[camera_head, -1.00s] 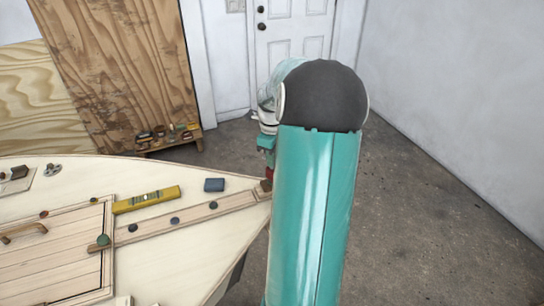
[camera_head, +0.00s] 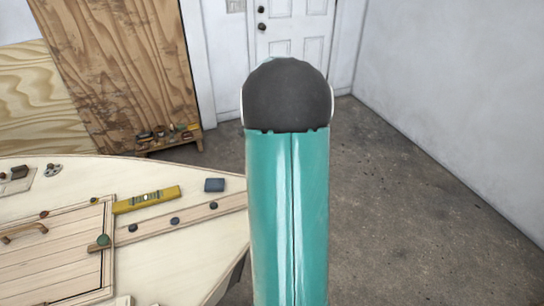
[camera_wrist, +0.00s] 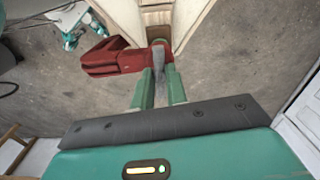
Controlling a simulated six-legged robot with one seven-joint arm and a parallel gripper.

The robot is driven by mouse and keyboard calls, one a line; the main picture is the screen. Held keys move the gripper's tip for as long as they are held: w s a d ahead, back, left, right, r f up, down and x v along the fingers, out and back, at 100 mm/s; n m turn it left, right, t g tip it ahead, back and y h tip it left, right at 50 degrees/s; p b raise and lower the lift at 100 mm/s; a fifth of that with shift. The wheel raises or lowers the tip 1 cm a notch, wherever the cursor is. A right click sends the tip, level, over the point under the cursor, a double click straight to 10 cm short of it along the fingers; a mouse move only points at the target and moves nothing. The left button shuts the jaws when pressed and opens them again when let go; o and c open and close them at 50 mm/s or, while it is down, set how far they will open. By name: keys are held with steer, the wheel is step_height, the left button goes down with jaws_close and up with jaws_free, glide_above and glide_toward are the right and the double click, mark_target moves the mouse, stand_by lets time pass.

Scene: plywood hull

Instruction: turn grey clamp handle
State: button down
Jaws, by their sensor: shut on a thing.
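The grey clamp handle (camera_wrist: 158,60) shows in the wrist view as a short narrow bar between the green fingertips of my gripper (camera_wrist: 159,74). My gripper is shut on it. The red clamp (camera_wrist: 116,58) is just beyond and to the left of the fingers, at the pointed end of the pale hull (camera_wrist: 116,18). A wooden piece (camera_wrist: 157,18) lies above the clamp in that view. In the head view my arm hides the clamp, the handle and my gripper.
In the head view the hull deck (camera_head: 205,240) carries a yellow level (camera_head: 146,199), a blue block (camera_head: 214,185), a wooden strip (camera_head: 203,210) with dark knobs and a hatch (camera_head: 50,255). A low bench (camera_head: 170,145) stands behind. Floor at right is clear.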

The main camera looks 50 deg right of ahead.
steer(key=n, duration=0.5)
steer(key=shift+f+n, duration=0.15)
steer(key=shift+n, duration=0.15)
steer(key=n, duration=0.4)
steer(key=shift+n, duration=0.3)
steer(key=n, duration=0.5)
steer(key=shift+s, duration=0.1)
steer(key=n, duration=0.4)
steer(key=shift+n, duration=0.3)
steer(key=c, duration=1.3)
jaws_free()
